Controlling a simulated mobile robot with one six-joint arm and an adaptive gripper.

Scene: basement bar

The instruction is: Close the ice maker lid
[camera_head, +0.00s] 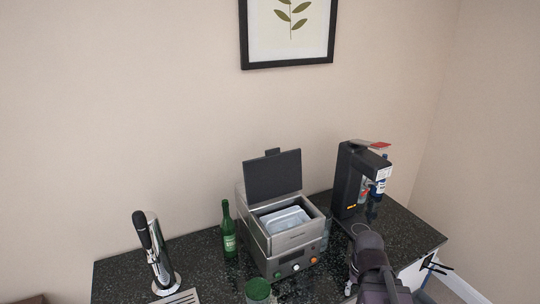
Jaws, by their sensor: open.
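The ice maker (292,258) is a grey metal box on the dark counter, with a control panel of knobs or buttons on its front. Its dark lid (272,176) stands upright at the back edge, open. A pale, translucent bin shows inside the opening. My arm rises from the bottom right, in front of the counter and right of the ice maker. The small dark prongs beside it, past the counter's right end, appear to be my gripper (440,267). It looks open and empty, well away from the lid. Part of the wrist is hidden.
A green bottle (228,230) stands close left of the ice maker, and a green jar (258,291) in front of it. A black machine (350,180) with bottles is at right. A chrome tap (153,250) is at left. Free counter (200,252) lies between tap and bottle.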

